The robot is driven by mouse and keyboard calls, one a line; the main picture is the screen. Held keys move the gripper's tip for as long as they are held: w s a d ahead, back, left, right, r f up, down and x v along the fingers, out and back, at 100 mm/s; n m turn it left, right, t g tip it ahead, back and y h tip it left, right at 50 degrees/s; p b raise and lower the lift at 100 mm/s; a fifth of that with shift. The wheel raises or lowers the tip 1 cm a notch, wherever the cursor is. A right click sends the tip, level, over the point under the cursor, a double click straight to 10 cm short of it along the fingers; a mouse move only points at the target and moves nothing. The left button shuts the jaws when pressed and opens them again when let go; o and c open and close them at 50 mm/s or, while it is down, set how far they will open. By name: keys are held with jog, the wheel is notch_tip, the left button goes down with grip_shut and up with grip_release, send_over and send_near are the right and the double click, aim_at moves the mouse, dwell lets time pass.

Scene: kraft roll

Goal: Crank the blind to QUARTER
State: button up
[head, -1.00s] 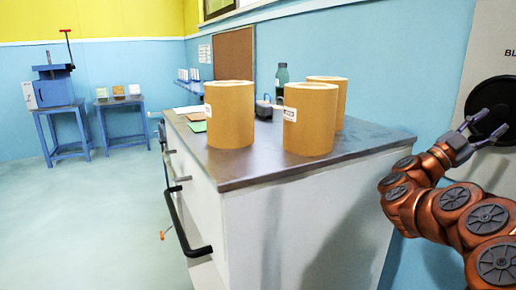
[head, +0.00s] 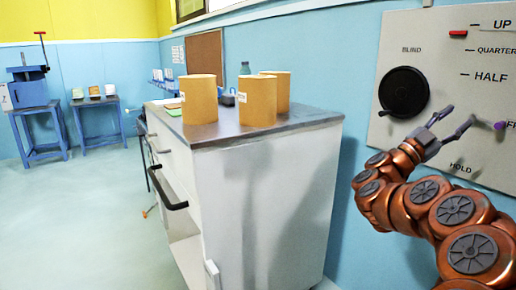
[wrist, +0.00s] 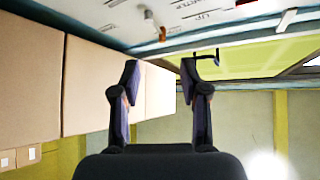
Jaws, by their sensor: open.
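The grey-white panel (head: 432,60) on the right wall carries a round black crank disc (head: 404,92) under the label BLIND. A red marker (head: 458,33) sits near the UP line, above the QUARTER and HALF lines. A small purple knob (head: 499,125) is at the panel's right, by a partly cut-off label. My gripper (head: 456,117) is open and empty, in front of the panel, below and right of the disc and left of the purple knob. In the wrist view my open gripper (wrist: 160,72) has nothing between its fingers; the panel's lettering shows upside down at the top.
A white cabinet (head: 262,200) with a dark top stands left of my arm. Several kraft rolls, one in front (head: 257,101), stand on it. A black drawer handle (head: 165,190) juts out. Blue tables stand at the far left. The floor (head: 75,215) left of the cabinet is clear.

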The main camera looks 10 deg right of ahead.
jog(key=w+a+r+n+t+y+p, duration=0.45)
jog(key=w+a+n+t, duration=0.35)
jog(key=t, duration=0.2)
jog(key=w+a+r+n+t+y+p, duration=0.35)
jog(key=w+a+n+t+y, duration=0.35)
jog(key=t, duration=0.3)
jog(key=w+a+f+n+y+p, duration=0.1)
jog(key=a+f+n+y+p, duration=0.15)
jog(key=a+n+y, duration=0.6)
jog(key=w+a+f+n+y+p, duration=0.1)
jog(key=a+y+p, duration=0.35)
jog(key=a, duration=0.95)
jog(key=s+a+f+n+g+y+p, duration=0.25)
jog(key=s+a+f+g, duration=0.25)
jog(key=s, duration=0.3)
jog(key=s+a+f+n+g+y+p, duration=0.1)
jog(key=s+a+f+g+p, duration=0.3)
jog(key=s, duration=0.5)
jog(key=s+d+f+g+h+p, duration=0.1)
jog(key=s+g, duration=0.4)
jog(key=s, duration=0.9)
jog(key=s+d+f+m+g+h+p, duration=0.1)
jog(key=s+d+f+g+p, duration=0.1)
jog(key=s, duration=1.2)
jog(key=f+g+p, duration=0.1)
jog(key=g+p, duration=0.1)
jog(key=g, duration=0.1)
jog(key=shift+s+m+h+p, duration=0.3)
jog(key=shift+s+h+p, duration=0.1)
